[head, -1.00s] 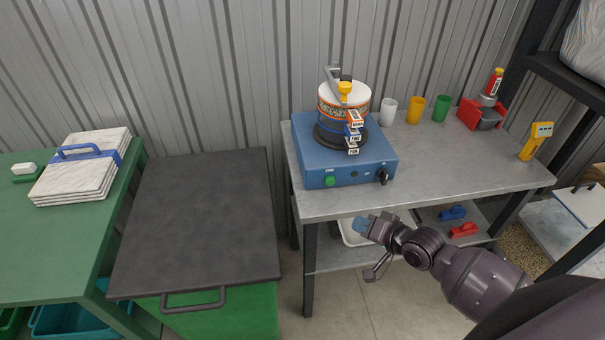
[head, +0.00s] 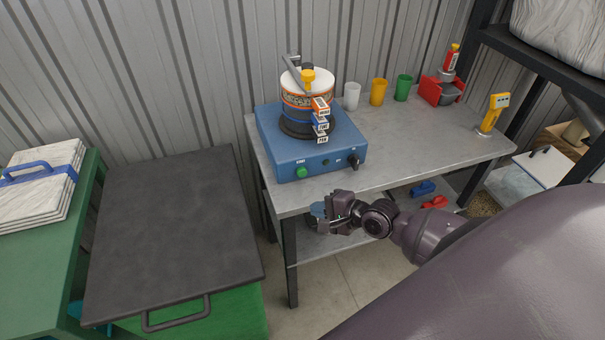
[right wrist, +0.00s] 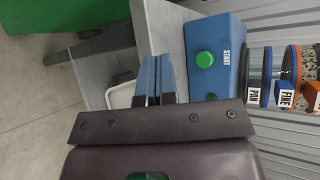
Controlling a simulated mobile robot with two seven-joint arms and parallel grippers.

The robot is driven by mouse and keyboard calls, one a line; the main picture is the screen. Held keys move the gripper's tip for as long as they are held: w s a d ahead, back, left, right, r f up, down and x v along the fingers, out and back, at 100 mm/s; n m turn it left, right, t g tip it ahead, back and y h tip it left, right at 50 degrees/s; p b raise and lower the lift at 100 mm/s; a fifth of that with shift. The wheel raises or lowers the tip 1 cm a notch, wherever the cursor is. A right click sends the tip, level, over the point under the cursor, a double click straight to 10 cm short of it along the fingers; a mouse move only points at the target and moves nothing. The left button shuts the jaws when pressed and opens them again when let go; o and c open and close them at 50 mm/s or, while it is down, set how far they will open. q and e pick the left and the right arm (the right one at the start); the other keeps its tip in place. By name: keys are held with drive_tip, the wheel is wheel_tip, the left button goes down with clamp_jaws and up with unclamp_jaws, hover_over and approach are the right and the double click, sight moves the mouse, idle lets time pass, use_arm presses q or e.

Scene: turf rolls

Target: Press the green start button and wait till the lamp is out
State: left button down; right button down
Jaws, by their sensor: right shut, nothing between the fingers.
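The green start button (head: 302,172) is on the front face of the blue shaker base (head: 290,152), at its left end. It also shows in the right wrist view (right wrist: 205,59), beside the word START. A small dark round fitting (head: 326,162) to its right may be the lamp; it looks unlit. A sieve stack (head: 308,92) stands on the base. My right gripper (head: 318,210) is shut and empty, in front of the bench edge, below and slightly right of the button. Its blue fingers (right wrist: 157,78) are together and apart from the button. My left gripper is out of view.
The shaker stands on a grey bench (head: 410,150) with white, yellow and green cups (head: 379,92) behind. A black knob (head: 353,159) is on the base's right. A dark-topped bin (head: 175,230) stands left. Floor is clear between bin and bench.

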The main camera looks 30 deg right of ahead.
sight(302, 172)
drive_tip(key=w+b, duration=0.1)
drive_tip(key=w, duration=0.1)
drive_tip(key=w+d+b, duration=0.1)
drive_tip(key=w+b, duration=0.2)
drive_tip(key=w, duration=0.1)
drive_tip(key=shift+w+d+f, duration=0.2)
drive_tip(key=shift+w+d, duration=0.05)
drive_tip(key=shift+d, duration=0.05)
drive_tip(key=shift+w+d+r+b, duration=0.1)
drive_tip(key=shift+w+b, duration=0.15)
drive_tip(key=shift+w, duration=0.2)
drive_tip(key=shift+w+d+r+b, duration=0.1)
drive_tip(key=shift+w+b, duration=0.1)
drive_tip(key=shift+w, duration=0.45)
idle(1.0)
drive_tip(key=shift+w, duration=0.1)
